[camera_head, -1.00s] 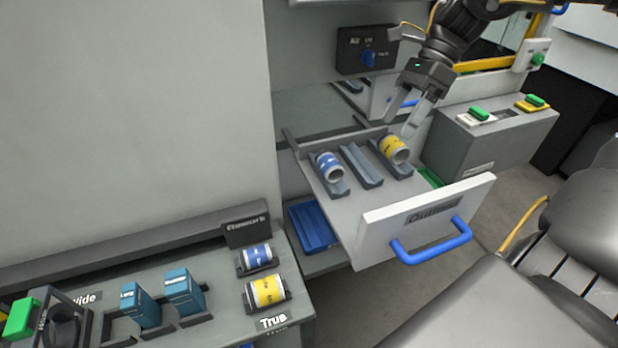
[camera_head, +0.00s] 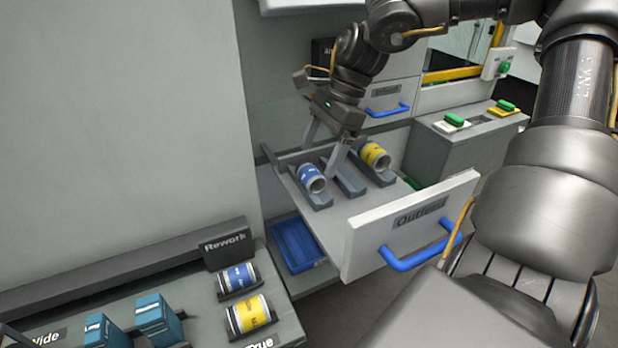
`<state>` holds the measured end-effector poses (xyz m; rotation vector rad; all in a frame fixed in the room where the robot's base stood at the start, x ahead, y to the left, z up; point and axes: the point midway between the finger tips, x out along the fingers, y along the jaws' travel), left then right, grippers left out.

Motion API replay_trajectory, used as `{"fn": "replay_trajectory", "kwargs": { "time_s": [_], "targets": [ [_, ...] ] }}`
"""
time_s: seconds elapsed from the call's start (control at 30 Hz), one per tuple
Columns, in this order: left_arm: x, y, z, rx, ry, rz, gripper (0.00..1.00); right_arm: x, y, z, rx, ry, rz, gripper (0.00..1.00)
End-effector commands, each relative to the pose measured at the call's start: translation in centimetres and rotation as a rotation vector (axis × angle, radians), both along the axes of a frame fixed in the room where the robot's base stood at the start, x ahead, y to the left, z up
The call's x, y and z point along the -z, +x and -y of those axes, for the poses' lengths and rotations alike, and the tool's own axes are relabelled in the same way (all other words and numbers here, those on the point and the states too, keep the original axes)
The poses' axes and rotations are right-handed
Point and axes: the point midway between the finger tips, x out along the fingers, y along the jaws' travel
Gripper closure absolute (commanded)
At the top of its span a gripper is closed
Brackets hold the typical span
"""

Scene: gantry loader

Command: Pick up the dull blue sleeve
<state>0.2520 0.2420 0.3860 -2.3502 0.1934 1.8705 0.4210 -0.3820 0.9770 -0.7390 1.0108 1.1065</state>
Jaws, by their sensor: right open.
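A dull blue sleeve (camera_head: 312,178) with a pale label lies in the left cradle of the open outfeed drawer (camera_head: 409,228). My right gripper (camera_head: 323,155) is open, its two fingers pointing down just above and behind this sleeve. A second blue sleeve (camera_head: 238,279) lies in a cradle by the Rework sign at lower left.
A yellow sleeve (camera_head: 375,156) lies in the drawer's right cradle, and the middle cradle (camera_head: 343,178) is empty. Another yellow sleeve (camera_head: 250,314) lies on the left bench. A blue bin (camera_head: 297,246) sits below the drawer. The drawer's front panel has a blue handle (camera_head: 420,256).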

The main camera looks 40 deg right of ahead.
Motion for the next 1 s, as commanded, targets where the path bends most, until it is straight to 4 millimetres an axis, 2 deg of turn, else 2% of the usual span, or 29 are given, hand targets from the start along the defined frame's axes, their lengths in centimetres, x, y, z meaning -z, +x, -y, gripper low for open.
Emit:
{"fn": "replay_trajectory", "kwargs": {
  "time_s": [0.13, 0.4, 0.73, 1.0],
  "targets": [
    [0.0, 0.0, 0.0, 0.000, 0.000, 0.000, 0.67, 0.7, 0.1, -0.3, -0.001, 0.001, -0.002, 0.16],
    [0.3, -0.2, -0.1, 0.000, 0.001, -0.006, 0.67, 4.1, 0.7, -1.8, -0.001, 0.000, -0.003, 0.16],
    [0.2, -0.1, 0.0, 0.000, 0.001, -0.004, 0.67, 4.7, 0.8, -2.0, 0.000, 0.000, 0.001, 0.16],
    [-0.1, 0.1, 0.0, 0.000, -0.001, 0.003, 0.67, 4.7, 0.8, -2.0, 0.000, 0.000, 0.001, 0.52]
  ]
}}
